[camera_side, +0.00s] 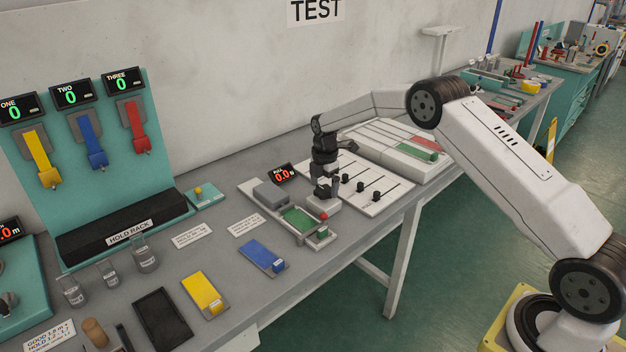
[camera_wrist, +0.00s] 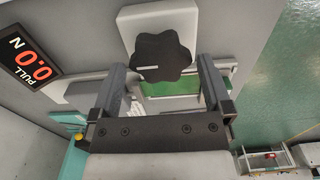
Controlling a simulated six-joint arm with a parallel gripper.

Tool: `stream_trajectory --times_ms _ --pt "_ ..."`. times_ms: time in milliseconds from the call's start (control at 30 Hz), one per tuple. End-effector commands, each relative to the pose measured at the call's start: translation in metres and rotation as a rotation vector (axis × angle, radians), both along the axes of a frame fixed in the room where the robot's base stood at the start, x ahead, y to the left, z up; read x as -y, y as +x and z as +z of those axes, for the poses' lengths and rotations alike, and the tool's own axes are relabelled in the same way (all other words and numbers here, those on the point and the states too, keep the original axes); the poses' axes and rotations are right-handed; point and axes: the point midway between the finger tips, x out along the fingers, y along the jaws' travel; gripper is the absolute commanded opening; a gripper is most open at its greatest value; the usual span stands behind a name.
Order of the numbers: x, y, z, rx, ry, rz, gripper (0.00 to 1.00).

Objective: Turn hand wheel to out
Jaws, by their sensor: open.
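The hand wheel (camera_wrist: 162,58) is a black lobed knob with a small white mark on its left part. It sits on a white block (camera_wrist: 127,20), which also shows in the side view (camera_side: 322,205). My gripper (camera_wrist: 160,66) is open, one finger to the left of the wheel and one to the right, with gaps showing on both sides. In the side view my gripper (camera_side: 326,187) points down just above the block and hides most of the wheel. I cannot tell how deep the fingers reach beside it. No "out" label is readable.
A red "PULL" display (camera_side: 284,174) reading 0.0 stands left of my gripper. A white slider panel (camera_side: 370,185) is on the right. The table's front edge is near.

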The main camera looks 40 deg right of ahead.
Motion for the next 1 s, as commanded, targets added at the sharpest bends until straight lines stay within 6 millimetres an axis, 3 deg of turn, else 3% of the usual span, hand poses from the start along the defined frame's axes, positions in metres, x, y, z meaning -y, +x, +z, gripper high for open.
stream_trajectory --times_ms 433,600,700,1000 --pt "0.0000 0.0000 -0.0091 0.001 0.000 0.000 1.00" --pt "0.0000 0.0000 -0.0090 0.000 0.000 0.000 0.46" --pt "0.0000 0.0000 -0.0089 0.000 0.000 0.000 0.21" --pt "0.0000 -0.0001 -0.0088 0.000 0.000 -0.030 0.21"
